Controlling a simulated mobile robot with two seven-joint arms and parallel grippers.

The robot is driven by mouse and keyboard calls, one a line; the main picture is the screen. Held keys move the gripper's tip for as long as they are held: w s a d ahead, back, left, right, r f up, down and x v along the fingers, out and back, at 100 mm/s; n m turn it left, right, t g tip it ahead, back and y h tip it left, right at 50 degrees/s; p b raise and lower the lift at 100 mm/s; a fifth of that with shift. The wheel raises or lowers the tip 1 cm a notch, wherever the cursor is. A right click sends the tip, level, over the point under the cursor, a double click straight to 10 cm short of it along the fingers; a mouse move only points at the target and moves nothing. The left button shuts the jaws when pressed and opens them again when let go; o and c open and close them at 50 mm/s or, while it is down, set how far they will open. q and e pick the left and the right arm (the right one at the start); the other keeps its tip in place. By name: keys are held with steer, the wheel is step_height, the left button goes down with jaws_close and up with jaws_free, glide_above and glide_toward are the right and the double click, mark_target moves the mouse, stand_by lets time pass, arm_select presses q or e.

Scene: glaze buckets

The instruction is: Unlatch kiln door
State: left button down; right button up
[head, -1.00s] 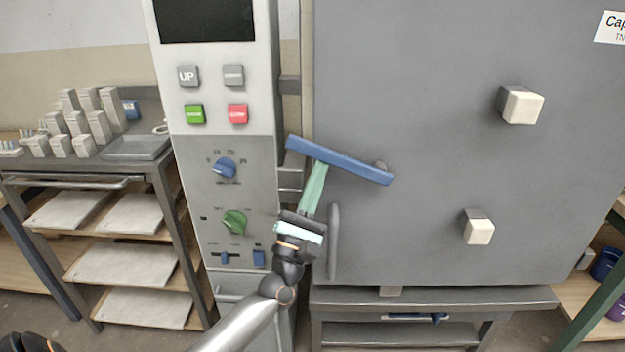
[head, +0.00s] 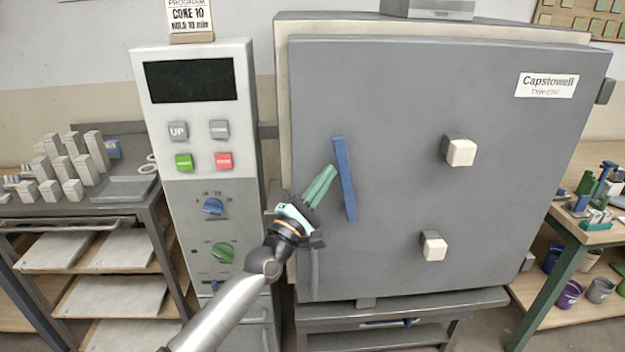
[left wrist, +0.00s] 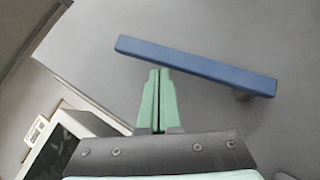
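The kiln door (head: 400,230) is a large grey panel, and it looks closed against the kiln body. Its latch handle is a blue bar (head: 344,180), standing nearly upright near the door's left side. My left gripper (head: 331,169) is just left of the bar, with its green fingers pointing up towards it. In the left wrist view the fingers (left wrist: 158,72) are together with nothing between them, just below the blue bar (left wrist: 195,66). I cannot tell whether they touch it. My right gripper is not in view.
A control panel (head: 213,130) with buttons and knobs stands left of the door. Two pale blocks (head: 461,152) stick out from the door. A shelf rack (head: 100,225) is at the left, and a bench (head: 590,235) with buckets beneath is at the right.

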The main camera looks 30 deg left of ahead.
mark_target(348, 170)
arm_select(q)
steer(key=shift+w+d+r, duration=0.35)
steer(key=shift+d, duration=0.2)
steer(key=shift+w+d+r, duration=0.3)
steer(key=shift+d, duration=0.2)
steer(key=shift+w+d+r+p, duration=0.15)
steer(key=shift+w+d+p, duration=0.3)
steer(key=shift+d, duration=0.45)
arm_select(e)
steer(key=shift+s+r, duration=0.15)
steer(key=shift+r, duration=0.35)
arm_select(q)
steer(key=shift+w+r, duration=0.1)
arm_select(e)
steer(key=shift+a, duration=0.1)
